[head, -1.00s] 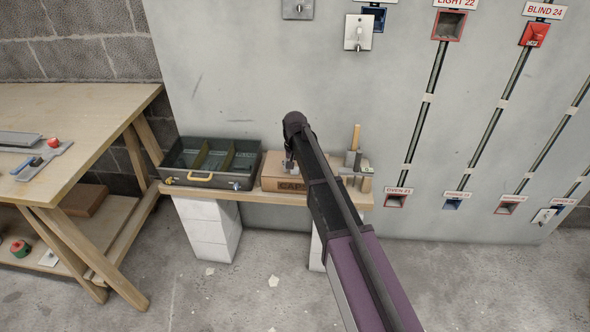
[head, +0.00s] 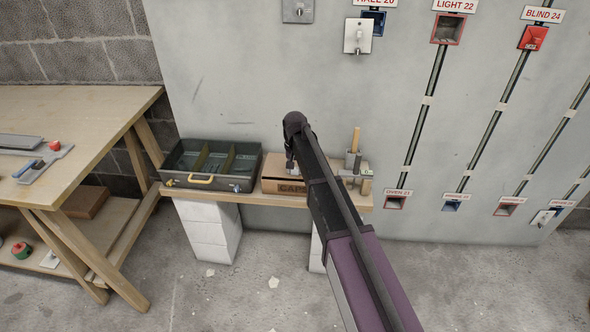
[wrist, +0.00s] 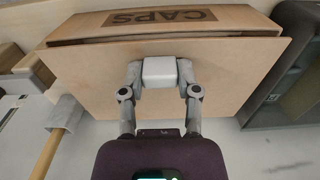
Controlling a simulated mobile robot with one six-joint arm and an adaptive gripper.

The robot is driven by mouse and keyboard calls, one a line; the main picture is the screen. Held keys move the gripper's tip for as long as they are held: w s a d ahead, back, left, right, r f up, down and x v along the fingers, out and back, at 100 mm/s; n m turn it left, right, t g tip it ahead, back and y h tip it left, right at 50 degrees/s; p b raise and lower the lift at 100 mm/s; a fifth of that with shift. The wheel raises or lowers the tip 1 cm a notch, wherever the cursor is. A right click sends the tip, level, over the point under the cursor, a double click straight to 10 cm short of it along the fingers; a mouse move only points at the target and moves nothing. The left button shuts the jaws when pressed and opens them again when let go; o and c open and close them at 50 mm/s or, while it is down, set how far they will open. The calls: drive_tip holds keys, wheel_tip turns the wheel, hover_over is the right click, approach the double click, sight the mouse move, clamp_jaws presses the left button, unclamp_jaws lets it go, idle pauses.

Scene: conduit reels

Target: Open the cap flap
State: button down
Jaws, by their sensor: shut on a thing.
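The cardboard box marked CAPS (head: 283,186) sits on the wooden shelf, partly hidden by my arm. In the wrist view its printed front (wrist: 168,18) is at the top. The flat tan flap (wrist: 88,66) lies over the box, with a narrow dark gap along the edge nearest the print. A small white block (wrist: 167,72) is on the flap. My gripper (wrist: 162,78) is shut on this block, one finger on each side. In the head view my gripper (head: 290,160) is mostly hidden behind my arm.
A grey open case with dividers (head: 203,141) stands left of the box. A wooden-handled tool (head: 356,140) and grey blocks stand right of it. The panel wall with reels and switches is close behind. A workbench (head: 75,105) is at far left.

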sight(296, 165)
drive_tip(key=w+r+p, duration=0.1)
drive_tip(key=r+p, duration=0.1)
drive_tip(key=w+r+p, duration=0.4)
drive_tip(key=r, duration=0.1)
drive_tip(key=shift+w, duration=0.15)
drive_tip(key=w+r+p, duration=0.1)
drive_tip(key=w+p, duration=0.1)
drive_tip(key=w, duration=0.9)
drive_tip(key=shift+d+r, duration=0.2)
drive_tip(key=shift+d, duration=0.1)
drive_tip(key=shift+c, duration=1.6)
unclamp_jaws()
drive_tip(key=shift+s, duration=0.1)
drive_tip(key=shift+s, duration=0.2)
